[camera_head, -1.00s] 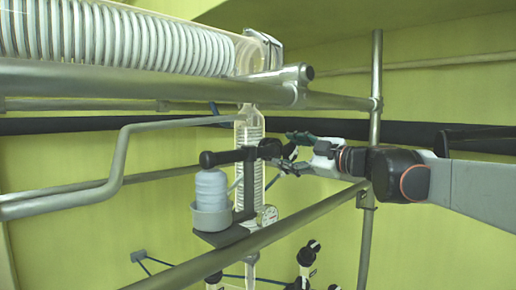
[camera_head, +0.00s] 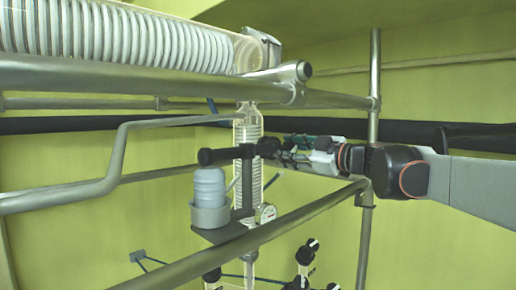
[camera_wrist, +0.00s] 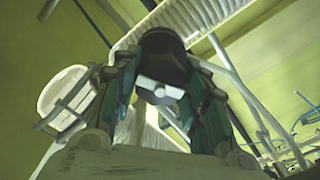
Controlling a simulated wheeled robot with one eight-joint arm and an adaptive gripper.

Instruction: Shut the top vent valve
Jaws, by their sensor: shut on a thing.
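The top vent valve is a black horizontal piece (camera_head: 222,155) on the upright glass column, with a round black knob (camera_head: 267,147) at its right end. My gripper (camera_head: 280,146) comes in from the right and is shut on this knob. In the wrist view, a dark rounded knob (camera_wrist: 163,55) with a pale block below it lies between the two green-padded fingers of my gripper (camera_wrist: 163,85). The exact contact and the valve's inner position are hidden.
A blue-white bottle (camera_head: 209,185) sits in a grey holder left of the column. A gauge (camera_head: 265,213) is below. Metal rails (camera_head: 200,262) cross in front and above. A large coiled glass condenser (camera_head: 110,40) lies overhead. Several black-knobbed valves (camera_head: 307,250) are lower down.

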